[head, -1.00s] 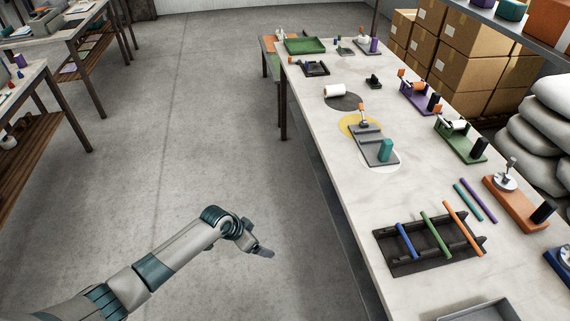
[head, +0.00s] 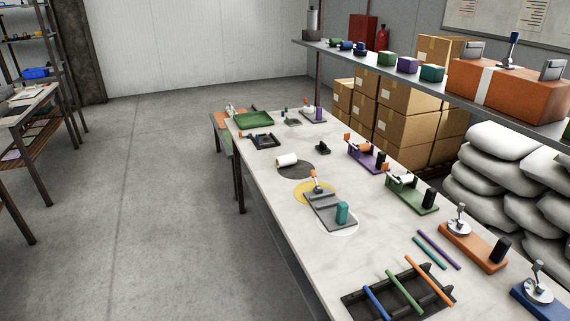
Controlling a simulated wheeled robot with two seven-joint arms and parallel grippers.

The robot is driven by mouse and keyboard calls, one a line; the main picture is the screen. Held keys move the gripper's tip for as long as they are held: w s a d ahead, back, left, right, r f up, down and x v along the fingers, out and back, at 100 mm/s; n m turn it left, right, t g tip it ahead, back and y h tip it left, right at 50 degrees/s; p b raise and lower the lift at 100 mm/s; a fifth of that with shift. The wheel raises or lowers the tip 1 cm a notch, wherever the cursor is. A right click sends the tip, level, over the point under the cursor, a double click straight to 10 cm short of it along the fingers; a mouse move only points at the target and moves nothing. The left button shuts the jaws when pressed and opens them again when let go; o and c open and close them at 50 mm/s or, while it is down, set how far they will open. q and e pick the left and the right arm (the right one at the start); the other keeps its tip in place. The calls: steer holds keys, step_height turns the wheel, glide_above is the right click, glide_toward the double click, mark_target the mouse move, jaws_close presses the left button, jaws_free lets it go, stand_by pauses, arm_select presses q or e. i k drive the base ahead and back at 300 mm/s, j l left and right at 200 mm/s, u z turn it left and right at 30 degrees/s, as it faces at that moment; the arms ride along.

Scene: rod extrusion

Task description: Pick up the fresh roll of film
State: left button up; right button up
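A white roll (head: 287,160), which looks like the roll of film, lies on its side on the long marble-topped table (head: 262,208). It rests at the left edge of a dark round mat (head: 299,170). Nearer, a grey fixture (head: 328,209) with a teal block (head: 342,213) stands across a yellow round patch and a white one. Other fixtures along the right side, a purple one (head: 367,157) and a green one (head: 410,193), also carry small rolls. Neither of my grippers shows in the head view.
A black rack (head: 354,307) holds blue, green and orange rods at the near end. A shelf (head: 380,68) overhangs the far right side. Floor (head: 130,220) left of the table is clear.

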mark_target(283, 162)
steer(key=z, duration=0.5)
steer(key=i+j+z, duration=0.1)
steer(key=j+z, duration=0.3)
steer(key=i+j+z, duration=0.1)
steer(key=j+z, duration=0.8)
steer(key=j, duration=0.45)
steer(key=k+j, duration=0.1)
steer(key=j, duration=0.45)
steer(key=k+j+z, duration=0.15)
steer(key=j, duration=0.45)
steer(key=j+z, duration=0.1)
steer(key=j, duration=0.45)
steer(key=k+j, duration=0.15)
steer(key=j, duration=0.4)
steer(key=z, duration=0.05)
